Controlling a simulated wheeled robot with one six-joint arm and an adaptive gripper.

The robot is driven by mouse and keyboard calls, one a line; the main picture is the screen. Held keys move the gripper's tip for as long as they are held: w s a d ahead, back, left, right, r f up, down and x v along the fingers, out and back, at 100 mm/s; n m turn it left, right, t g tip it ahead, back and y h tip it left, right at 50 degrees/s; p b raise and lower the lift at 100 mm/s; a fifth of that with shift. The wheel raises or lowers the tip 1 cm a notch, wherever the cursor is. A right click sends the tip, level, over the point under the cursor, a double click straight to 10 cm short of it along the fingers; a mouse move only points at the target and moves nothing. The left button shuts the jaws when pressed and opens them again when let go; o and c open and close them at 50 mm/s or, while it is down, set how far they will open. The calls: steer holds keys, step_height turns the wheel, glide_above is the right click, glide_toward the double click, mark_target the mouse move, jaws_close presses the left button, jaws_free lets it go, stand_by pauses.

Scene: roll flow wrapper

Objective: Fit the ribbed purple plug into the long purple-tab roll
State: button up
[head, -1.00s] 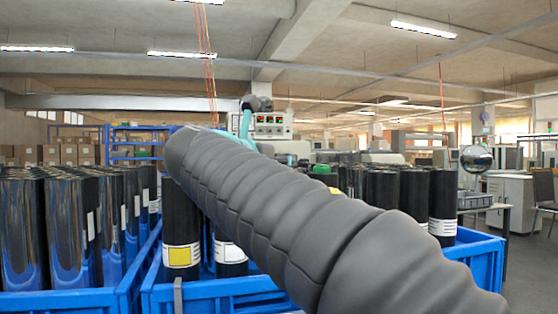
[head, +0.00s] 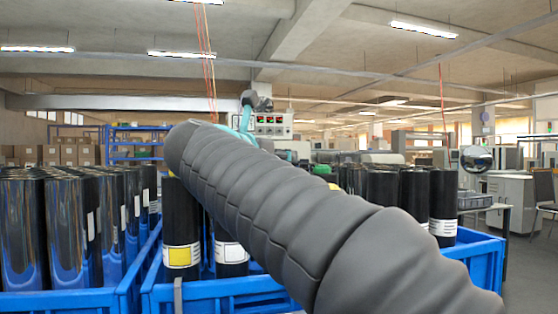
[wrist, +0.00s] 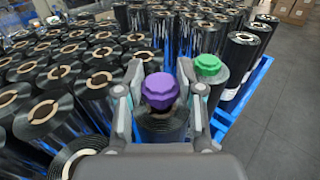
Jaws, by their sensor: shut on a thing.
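The ribbed purple plug (wrist: 160,88) is between the fingers of my gripper (wrist: 161,76) in the wrist view. My gripper is shut on it. A dark roll (wrist: 163,128) shows directly below the plug; whether the plug touches or enters it cannot be told. No purple tab is visible on any roll, so I cannot tell which is the long purple-tab roll. In the head view my arm hides the gripper and the plug.
A green plug (wrist: 208,64) sits on a roll right of my gripper. Many black rolls with open cores (wrist: 44,112) stand close together on the left. A blue crate (head: 220,293) holds rolls, one with a yellow label (head: 180,256). Grey floor lies open at right.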

steer(key=shift+r, duration=0.65)
stand_by(0.8)
steer(key=shift+r, duration=0.3)
steer(key=shift+r, duration=0.25)
stand_by(0.4)
steer(key=shift+f+b, duration=0.75)
steer(key=shift+f, duration=0.45)
stand_by(0.5)
steer(key=o, duration=0.5)
steer(key=shift+c, duration=0.2)
steer(key=p+v, duration=0.1)
steer(key=v, duration=1)
stand_by(0.6)
steer(key=shift+d+f, duration=0.1)
stand_by(0.3)
